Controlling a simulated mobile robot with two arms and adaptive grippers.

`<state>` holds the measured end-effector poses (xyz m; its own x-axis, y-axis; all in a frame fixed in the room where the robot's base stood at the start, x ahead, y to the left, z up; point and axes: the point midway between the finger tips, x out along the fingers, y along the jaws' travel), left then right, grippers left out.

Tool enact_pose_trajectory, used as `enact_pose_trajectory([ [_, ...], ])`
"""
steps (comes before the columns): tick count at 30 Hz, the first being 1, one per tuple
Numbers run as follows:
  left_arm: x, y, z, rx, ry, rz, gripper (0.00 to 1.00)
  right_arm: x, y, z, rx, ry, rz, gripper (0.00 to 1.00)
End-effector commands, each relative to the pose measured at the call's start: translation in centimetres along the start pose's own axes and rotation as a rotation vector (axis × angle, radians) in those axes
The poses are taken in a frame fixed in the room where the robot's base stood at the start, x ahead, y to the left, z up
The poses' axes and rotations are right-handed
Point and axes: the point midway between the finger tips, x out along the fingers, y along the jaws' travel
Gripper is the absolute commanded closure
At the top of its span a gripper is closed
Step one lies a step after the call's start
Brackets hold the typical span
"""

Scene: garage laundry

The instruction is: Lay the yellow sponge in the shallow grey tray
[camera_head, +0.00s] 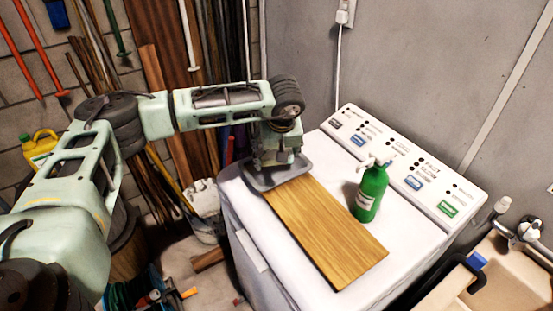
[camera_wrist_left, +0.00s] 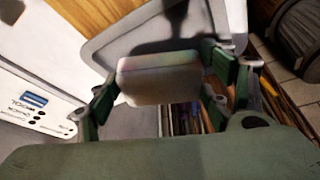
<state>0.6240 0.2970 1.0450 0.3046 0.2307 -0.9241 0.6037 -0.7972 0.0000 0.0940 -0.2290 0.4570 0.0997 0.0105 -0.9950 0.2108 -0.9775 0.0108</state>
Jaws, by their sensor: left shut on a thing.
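My left gripper (camera_head: 272,164) is above the shallow grey tray (camera_head: 298,175), at the far left end of the washer top. In the left wrist view, my left gripper (camera_wrist_left: 160,78) is shut on a pale block, the sponge (camera_wrist_left: 158,82), held between its two green fingers. The sponge looks whitish in this light, with no clear yellow. The tray (camera_wrist_left: 98,48) shows behind it with a dark shadow inside. I cannot tell whether the sponge touches the tray. The gripper hides the sponge in the head view. My right gripper is not in view.
A wooden board (camera_head: 330,235) lies across the white washing machine (camera_head: 255,225), its far end by the tray. A green spray bottle (camera_head: 370,192) stands right of the board, before the control panel (camera_head: 410,165). A sink (camera_head: 500,275) is at the lower right.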

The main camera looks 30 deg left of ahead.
Motion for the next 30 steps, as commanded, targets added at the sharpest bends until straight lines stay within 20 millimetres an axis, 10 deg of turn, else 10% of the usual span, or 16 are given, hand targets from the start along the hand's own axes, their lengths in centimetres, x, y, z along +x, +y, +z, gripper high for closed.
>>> enact_pose_trajectory([
  [20,4.0,0.0,1.7,0.0,-0.001,-0.001,0.48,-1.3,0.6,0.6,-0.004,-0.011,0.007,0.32],
  [21,3.9,0.0,1.6,0.0,0.0,-0.001,0.24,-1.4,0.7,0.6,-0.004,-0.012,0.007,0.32],
  [30,3.8,0.0,1.6,0.0,-0.001,-0.001,0.19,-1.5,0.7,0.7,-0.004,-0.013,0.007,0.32],
])
